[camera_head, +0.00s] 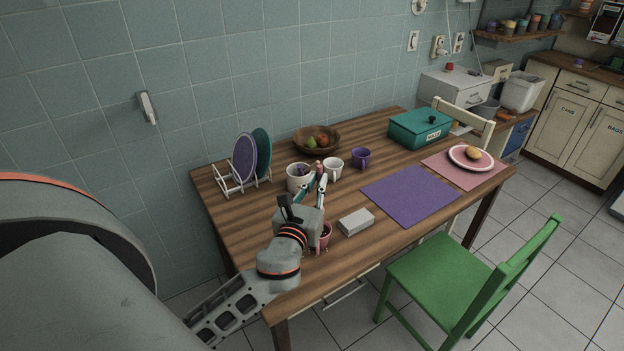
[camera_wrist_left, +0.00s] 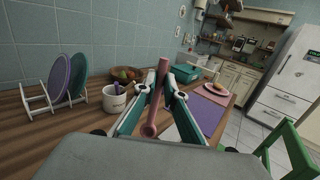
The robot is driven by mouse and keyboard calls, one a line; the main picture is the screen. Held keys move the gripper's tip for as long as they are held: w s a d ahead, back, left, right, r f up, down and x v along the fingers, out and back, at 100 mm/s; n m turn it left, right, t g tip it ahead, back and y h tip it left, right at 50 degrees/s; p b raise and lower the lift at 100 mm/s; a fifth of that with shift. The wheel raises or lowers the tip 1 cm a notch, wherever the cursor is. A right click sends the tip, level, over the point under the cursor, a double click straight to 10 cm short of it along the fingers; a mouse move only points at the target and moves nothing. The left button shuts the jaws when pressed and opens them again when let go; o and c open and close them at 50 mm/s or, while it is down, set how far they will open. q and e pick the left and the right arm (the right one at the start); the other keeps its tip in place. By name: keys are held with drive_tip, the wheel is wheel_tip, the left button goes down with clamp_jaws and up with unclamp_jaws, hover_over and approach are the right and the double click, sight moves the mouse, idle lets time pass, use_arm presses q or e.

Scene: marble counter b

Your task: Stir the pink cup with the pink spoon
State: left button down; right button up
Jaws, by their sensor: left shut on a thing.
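My left gripper (camera_head: 317,176) is shut on the pink spoon, above the wooden table. In the left wrist view the pink spoon (camera_wrist_left: 154,100) stands steeply between the two fingertips (camera_wrist_left: 162,90), slightly tilted. The pink cup (camera_head: 326,237) is on the table near its front edge, beside and partly behind my left wrist in the head view. Most of the cup is hidden by my gripper body, and its inside is hard to make out. The cup is not visible in the left wrist view. My right gripper is in neither view.
A white utensil pot (camera_head: 296,180), white mug (camera_head: 333,169) and purple mug (camera_head: 361,158) stand behind the gripper. A grey box (camera_head: 356,222) lies right of the cup. A plate rack (camera_head: 228,183) is at left. The purple mat (camera_head: 410,195) is bare.

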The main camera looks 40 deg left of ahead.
use_arm(q)
wheel_tip(320, 180, down, 11)
drive_tip(key=b, duration=0.7)
drive_tip(key=shift+b, duration=0.4)
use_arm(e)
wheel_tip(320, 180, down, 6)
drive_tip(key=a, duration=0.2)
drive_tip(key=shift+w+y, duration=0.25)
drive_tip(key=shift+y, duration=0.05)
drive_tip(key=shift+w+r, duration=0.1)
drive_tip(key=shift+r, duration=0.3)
